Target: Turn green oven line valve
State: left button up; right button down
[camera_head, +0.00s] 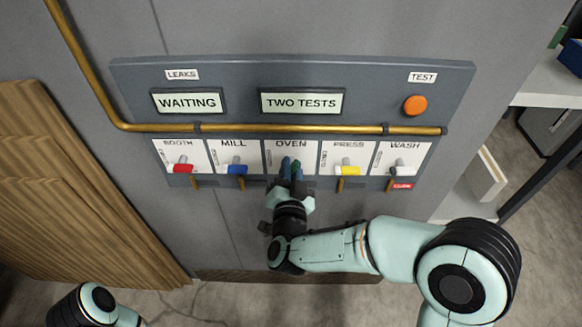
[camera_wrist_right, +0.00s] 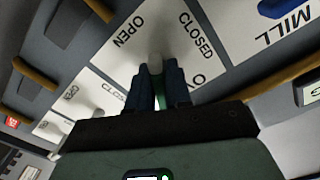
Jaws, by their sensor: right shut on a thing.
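The green oven line valve (camera_wrist_right: 158,88) is on the white plate marked OVEN (camera_head: 291,150), in the middle of the row. My right gripper (camera_head: 291,168) reaches up to this plate and is shut on the valve's green handle. In the right wrist view my two dark fingers (camera_wrist_right: 155,84) stand on either side of the handle, and only a strip of green shows between them. The OPEN and CLOSED marks (camera_wrist_right: 196,36) show on the plate beyond the fingertips. The fingers hide most of the handle, so I cannot tell its exact angle. My left gripper is out of view.
A brass pipe (camera_head: 280,129) runs above. An orange TEST button (camera_head: 415,105) is upper right.

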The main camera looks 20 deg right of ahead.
jog(key=n+p, duration=0.1)
jog(key=n, duration=0.4)
jog(key=shift+n+p, duration=0.35)
jog(key=shift+n, duration=0.05)
dwell(0.4)
jog(key=c, duration=1.2)
grip_release()
jog(key=shift+o, duration=0.2)
jog(key=shift+s, duration=0.15)
jog(key=b+v, duration=0.4)
jog(key=v, duration=0.9)
